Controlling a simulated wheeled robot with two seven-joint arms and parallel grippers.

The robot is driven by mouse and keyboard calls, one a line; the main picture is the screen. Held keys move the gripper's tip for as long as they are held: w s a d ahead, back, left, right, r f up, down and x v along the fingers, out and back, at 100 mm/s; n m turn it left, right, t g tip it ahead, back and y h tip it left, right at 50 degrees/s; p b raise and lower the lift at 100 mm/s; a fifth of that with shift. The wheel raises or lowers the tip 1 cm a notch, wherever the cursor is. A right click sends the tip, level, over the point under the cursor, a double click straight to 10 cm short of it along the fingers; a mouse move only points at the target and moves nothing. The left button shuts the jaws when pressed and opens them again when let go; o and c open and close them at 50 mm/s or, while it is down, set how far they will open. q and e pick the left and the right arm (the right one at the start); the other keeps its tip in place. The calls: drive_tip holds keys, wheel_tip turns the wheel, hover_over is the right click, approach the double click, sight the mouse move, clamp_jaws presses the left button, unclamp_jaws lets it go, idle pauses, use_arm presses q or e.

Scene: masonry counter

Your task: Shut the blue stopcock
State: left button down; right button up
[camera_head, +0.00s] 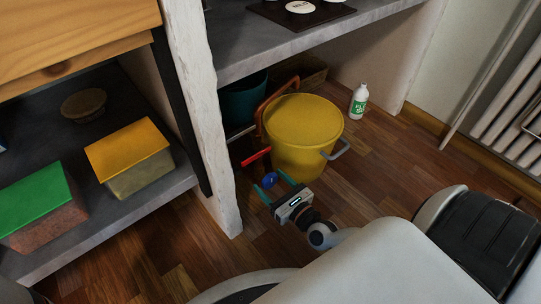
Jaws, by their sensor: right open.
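The blue stopcock (269,180) is a small round blue knob low under the counter, in front of the yellow bucket's left side. My right gripper (272,184) is open, with its two teal fingers pointing at the stopcock and one on each side of it in the picture. I cannot tell whether the fingers touch it. The pipe behind the stopcock is hidden. My left gripper is not in view.
A yellow bucket (300,139) stands close behind my right gripper. A red lever (256,157) is just above the stopcock. A white bottle (359,101) stands further right. The whitewashed pillar (203,90) is to the left. Open wooden floor lies at right.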

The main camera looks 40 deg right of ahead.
drive_tip(key=s+p, duration=0.4)
drive_tip(key=s, duration=0.7)
drive_tip(key=shift+d+p, duration=0.3)
drive_tip(key=shift+d, duration=0.15)
